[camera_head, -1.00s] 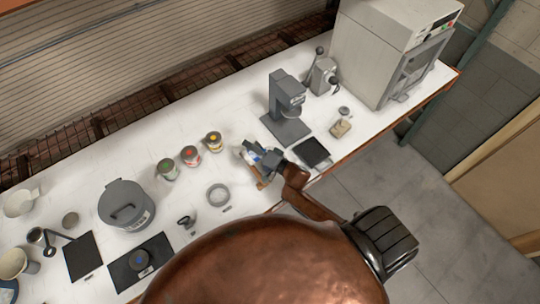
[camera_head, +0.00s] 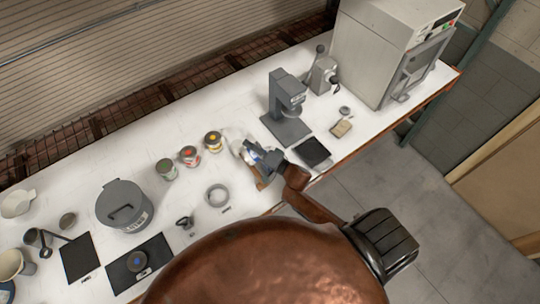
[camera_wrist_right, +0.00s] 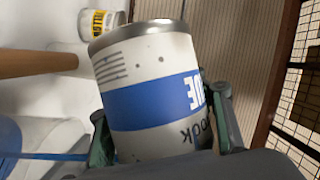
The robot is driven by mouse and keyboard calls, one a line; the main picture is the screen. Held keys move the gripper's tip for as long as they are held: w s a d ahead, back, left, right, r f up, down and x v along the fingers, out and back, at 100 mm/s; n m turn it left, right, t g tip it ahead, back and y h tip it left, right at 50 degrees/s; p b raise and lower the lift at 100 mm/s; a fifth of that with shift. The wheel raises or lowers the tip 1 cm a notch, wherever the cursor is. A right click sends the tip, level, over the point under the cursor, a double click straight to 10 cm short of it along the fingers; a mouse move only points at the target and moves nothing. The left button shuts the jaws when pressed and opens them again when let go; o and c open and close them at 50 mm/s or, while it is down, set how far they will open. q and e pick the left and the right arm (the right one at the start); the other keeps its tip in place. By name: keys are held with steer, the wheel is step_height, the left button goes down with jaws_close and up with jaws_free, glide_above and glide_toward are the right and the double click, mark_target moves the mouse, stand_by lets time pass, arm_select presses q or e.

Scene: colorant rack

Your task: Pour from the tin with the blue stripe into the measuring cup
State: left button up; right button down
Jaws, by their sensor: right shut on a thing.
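The tin with the blue stripe (camera_wrist_right: 150,95) fills the middle of the right wrist view. My right gripper (camera_wrist_right: 165,135) is shut around its sides. In the head view my right gripper (camera_head: 264,160) is over the front middle of the bench, and the held tin shows only as a small white and blue patch. Its exact tilt is unclear, and I see no stream. A pale, blurred shape is beside the tin there; I cannot tell whether it is the measuring cup. A white cup-like vessel (camera_head: 16,203) stands at the far left. My left gripper is out of view.
Several tins stand left of the gripper, including a yellow-labelled one (camera_wrist_right: 97,22). A grey ring (camera_head: 217,195) lies nearby. A grey stand device (camera_head: 286,108) and a dark pad (camera_head: 313,152) are to the right. A large grey pot (camera_head: 124,205) stands left.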

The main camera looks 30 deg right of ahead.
steer(key=shift+f+b, duration=0.1)
steer(key=shift+b, duration=0.45)
steer(key=shift+d+m, duration=0.15)
steer(key=shift+m, duration=0.15)
stand_by(0.3)
